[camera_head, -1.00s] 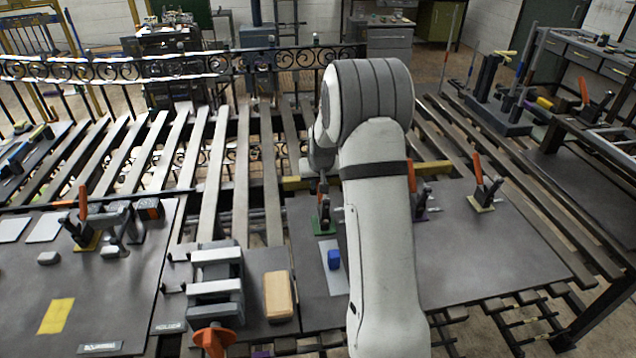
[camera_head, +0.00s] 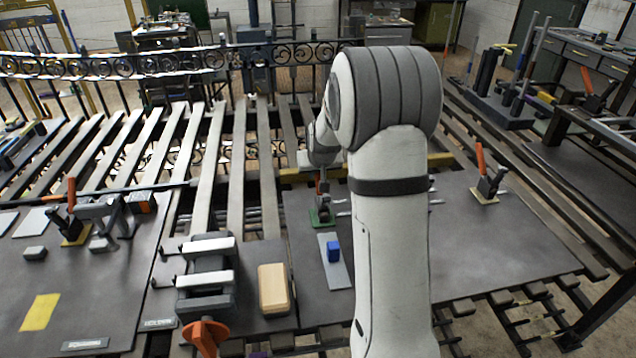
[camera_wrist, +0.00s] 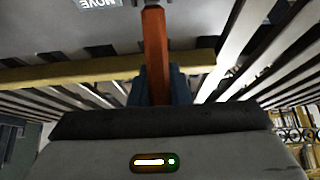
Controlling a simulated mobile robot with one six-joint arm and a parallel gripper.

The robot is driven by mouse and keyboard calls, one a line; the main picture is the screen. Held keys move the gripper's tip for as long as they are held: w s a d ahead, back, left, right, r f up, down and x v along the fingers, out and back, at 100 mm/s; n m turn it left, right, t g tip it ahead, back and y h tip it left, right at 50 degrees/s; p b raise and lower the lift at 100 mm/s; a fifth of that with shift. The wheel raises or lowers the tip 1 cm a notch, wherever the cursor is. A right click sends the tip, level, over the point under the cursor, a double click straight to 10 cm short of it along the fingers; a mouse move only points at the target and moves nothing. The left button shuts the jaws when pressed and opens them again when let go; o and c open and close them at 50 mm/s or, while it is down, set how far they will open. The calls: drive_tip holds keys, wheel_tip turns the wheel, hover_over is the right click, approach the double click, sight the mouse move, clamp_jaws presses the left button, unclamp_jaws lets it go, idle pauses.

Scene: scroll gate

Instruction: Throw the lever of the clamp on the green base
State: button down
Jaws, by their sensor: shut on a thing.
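The clamp on the green base (camera_head: 322,217) stands near the left of the grey board in the head view, just left of my arm. Its orange lever (camera_head: 321,187) points up, and its top is close to my wrist. In the wrist view the orange lever (camera_wrist: 154,40) runs down the middle, between the dark blue-grey fingers of my gripper (camera_wrist: 157,86). My gripper is shut on this lever. The fingertips are hidden behind my forearm and wrist in the head view.
A blue block (camera_head: 333,251) lies on a grey strip in front of the clamp. Another orange-levered clamp (camera_head: 488,184) stands on the right, and one on a yellow base (camera_head: 75,232) at the left. A vise (camera_head: 207,275) and wooden block (camera_head: 273,288) are at front left.

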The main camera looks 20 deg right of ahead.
sight(319, 177)
drive_tip(key=b, duration=0.1)
drive_tip(key=t+b, duration=0.1)
drive_tip(key=b, duration=0.1)
drive_tip(key=shift+s+a+f, duration=0.1)
drive_tip(key=shift+s+f, duration=0.1)
drive_tip(key=shift+s, duration=0.1)
drive_tip(key=b, duration=0.2)
drive_tip(key=s+t+b, duration=0.1)
drive_tip(key=b, duration=0.1)
drive_tip(key=shift+d+r+h+b, duration=0.25)
drive_tip(key=shift+r+h+b, duration=0.05)
drive_tip(key=shift+r+b, duration=0.1)
drive_tip(key=b, duration=0.1)
drive_tip(key=t+b, duration=0.1)
drive_tip(key=b, duration=0.1)
drive_tip(key=shift+s+a+r, duration=0.25)
drive_tip(key=shift+s+a+r+t+b, duration=0.15)
drive_tip(key=shift+r+t+b, duration=0.2)
drive_tip(key=shift+b, duration=0.65)
drive_tip(key=c, duration=1.4)
unclamp_jaws()
drive_tip(key=shift+o, duration=0.2)
drive_tip(key=shift+s+r, duration=0.15)
